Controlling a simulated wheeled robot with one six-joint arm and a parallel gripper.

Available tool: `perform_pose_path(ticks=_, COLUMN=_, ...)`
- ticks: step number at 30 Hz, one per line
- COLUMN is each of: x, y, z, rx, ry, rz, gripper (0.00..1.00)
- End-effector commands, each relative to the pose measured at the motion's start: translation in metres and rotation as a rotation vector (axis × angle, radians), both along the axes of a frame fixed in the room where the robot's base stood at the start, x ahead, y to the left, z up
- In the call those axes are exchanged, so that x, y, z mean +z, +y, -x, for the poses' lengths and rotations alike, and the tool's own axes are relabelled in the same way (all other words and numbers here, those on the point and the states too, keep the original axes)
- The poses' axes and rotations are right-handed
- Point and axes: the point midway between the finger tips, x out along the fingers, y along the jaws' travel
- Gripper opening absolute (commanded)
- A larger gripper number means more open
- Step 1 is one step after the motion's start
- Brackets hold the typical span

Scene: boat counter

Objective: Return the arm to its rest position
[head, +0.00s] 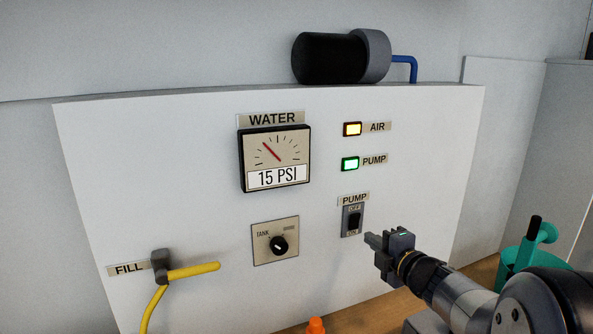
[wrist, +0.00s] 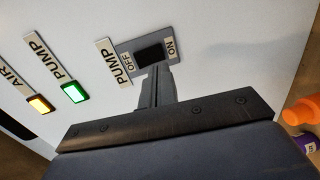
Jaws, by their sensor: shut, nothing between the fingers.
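My gripper (head: 372,240) is shut and empty, in front of the white panel at the lower right of the head view. Its fingertips are close to the lower right of the pump switch (head: 354,221); I cannot tell whether they touch the panel. The wrist view shows the shut fingers (wrist: 156,80) just below the black pump switch (wrist: 150,54), between the OFF and ON labels. My arm reaches in from the lower right corner of the head view.
The panel holds a water gauge (head: 274,158) reading 15 PSI, a lit amber AIR light (head: 352,129), a lit green PUMP light (head: 350,164) and a tank knob (head: 279,245). An orange object (head: 316,325) and a teal watering can (head: 530,254) stand near the arm.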

Motion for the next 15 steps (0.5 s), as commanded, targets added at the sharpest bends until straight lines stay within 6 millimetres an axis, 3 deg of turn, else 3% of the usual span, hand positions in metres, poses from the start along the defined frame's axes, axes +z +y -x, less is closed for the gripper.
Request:
perform_pose_path(ticks=6, x=0.001, y=-0.01, z=0.024, rx=-0.002, ry=-0.001, rz=0.0, gripper=0.0)
perform_pose_path(ticks=15, x=0.002, y=-0.012, z=0.029, rx=0.0, ry=0.001, rz=-0.001, gripper=0.0)
